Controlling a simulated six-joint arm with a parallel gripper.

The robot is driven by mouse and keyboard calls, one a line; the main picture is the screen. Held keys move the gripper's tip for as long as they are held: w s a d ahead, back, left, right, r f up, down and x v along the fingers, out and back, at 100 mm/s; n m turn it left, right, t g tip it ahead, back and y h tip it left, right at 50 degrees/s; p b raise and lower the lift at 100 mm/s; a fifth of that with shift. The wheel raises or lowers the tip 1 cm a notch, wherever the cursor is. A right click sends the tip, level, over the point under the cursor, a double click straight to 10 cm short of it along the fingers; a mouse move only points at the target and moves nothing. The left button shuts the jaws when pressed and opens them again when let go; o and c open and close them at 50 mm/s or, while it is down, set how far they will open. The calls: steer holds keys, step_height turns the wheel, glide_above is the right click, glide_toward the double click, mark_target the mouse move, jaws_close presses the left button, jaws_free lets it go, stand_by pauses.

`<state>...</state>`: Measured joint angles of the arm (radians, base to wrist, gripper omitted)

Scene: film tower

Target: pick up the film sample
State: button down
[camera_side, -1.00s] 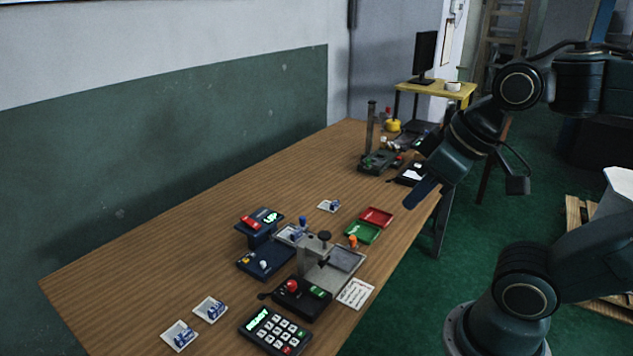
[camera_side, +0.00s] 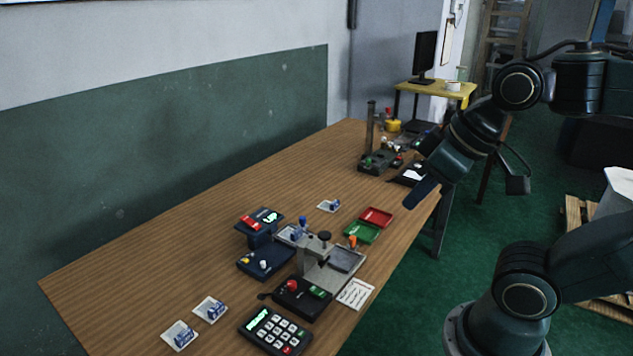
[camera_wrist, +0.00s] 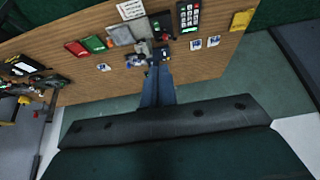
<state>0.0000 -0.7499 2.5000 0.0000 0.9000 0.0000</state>
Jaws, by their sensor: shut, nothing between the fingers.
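Three small white trays with blue-and-white pieces lie on the wooden table. Two are at the near left, one tray (camera_side: 210,309) and another tray (camera_side: 180,335), and a third tray (camera_side: 329,205) lies farther back. I cannot tell which piece is the film sample. In the wrist view the pair (camera_wrist: 204,43) is right of the fingers, and the single tray (camera_wrist: 104,67) is to the left. My gripper (camera_side: 415,200) is above the table's right edge, well away from the trays. Its blue fingers (camera_wrist: 157,68) are shut and empty.
A grey press-like fixture (camera_side: 340,260), a dark keypad (camera_side: 274,331), a navy device (camera_side: 262,261), and green (camera_side: 362,233) and red (camera_side: 376,217) trays crowd the table's right part. A post stand (camera_side: 371,130) is at the far end. The table's left-middle is clear.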

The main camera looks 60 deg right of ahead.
steer(key=c, duration=1.3)
jaws_free()
steer(key=n+g, duration=0.6)
steer(key=n, duration=1.2)
glide_above(297, 230)
step_height(297, 230, down, 19)
steer(key=shift+f, duration=4.1)
